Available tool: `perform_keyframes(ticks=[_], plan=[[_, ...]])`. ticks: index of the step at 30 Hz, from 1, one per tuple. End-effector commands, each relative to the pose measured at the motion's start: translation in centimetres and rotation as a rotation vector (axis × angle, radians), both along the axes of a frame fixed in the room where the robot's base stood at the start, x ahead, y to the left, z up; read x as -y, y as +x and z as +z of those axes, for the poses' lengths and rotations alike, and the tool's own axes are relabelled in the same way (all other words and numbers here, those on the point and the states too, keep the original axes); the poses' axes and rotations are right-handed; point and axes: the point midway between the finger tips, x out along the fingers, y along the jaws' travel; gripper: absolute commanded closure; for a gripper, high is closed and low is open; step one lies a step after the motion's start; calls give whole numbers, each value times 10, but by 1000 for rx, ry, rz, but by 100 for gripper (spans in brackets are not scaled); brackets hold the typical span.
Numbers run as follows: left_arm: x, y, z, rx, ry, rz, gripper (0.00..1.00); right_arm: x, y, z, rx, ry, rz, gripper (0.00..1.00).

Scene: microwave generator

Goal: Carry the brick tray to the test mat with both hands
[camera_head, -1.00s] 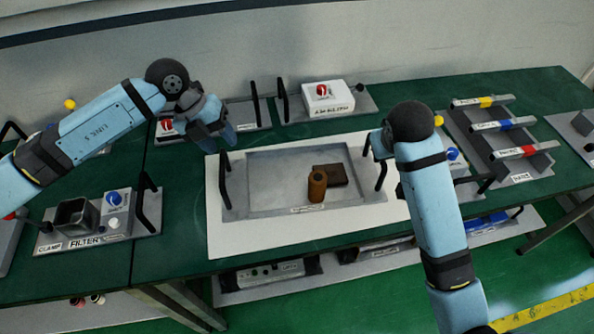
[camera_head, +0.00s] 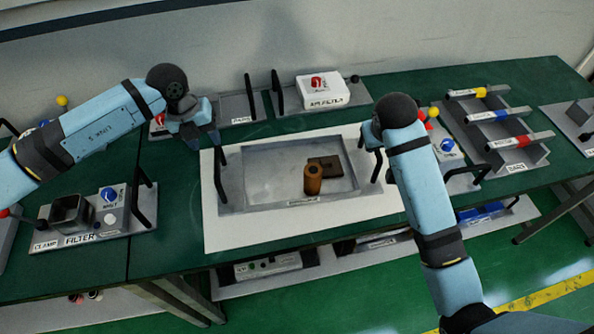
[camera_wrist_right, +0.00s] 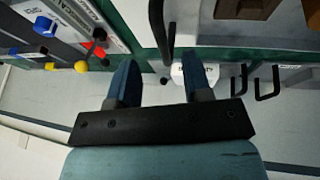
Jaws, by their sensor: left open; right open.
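The grey brick tray (camera_head: 232,197) lies flat on a white mat (camera_head: 215,235) on the green table. It holds a brown cylinder (camera_head: 313,180) and a dark flat brick (camera_head: 331,171). Its left black handle (camera_head: 220,173) and right black handle (camera_head: 376,166) stand upright. My left gripper (camera_head: 208,142) is open and empty, above and left of the left handle, apart from it. My right gripper is mostly hidden behind its arm near the right handle. In the right wrist view my right gripper (camera_wrist_right: 160,70) is open, with a black handle (camera_wrist_right: 158,25) ahead of its fingers.
A white-topped fixture (camera_head: 318,91) with black handles stands behind. A rack of coloured bars (camera_head: 500,130) stands at the right. More equipment (camera_head: 268,267) sits on a lower shelf.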

Motion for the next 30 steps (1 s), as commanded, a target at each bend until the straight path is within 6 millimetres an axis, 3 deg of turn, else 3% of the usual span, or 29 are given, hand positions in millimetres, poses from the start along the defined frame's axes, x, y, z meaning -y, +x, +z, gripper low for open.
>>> perform_keyframes(ticks=[6, 12, 25, 30], plan=[[8, 0, -41, -2, 0, 1, 55, 6, 16, -38, -3, 0, -1, 55], [13, 1, -64, -1, -1, 0, 55, 9, 26, -59, -1, 0, -1, 55], [14, 2, -72, 1, -1, 0, 55, 10, 29, -67, 1, 0, -1, 55], [14, 2, -72, 1, -1, 0, 91, 10, 29, -67, 1, 0, -1, 91]])
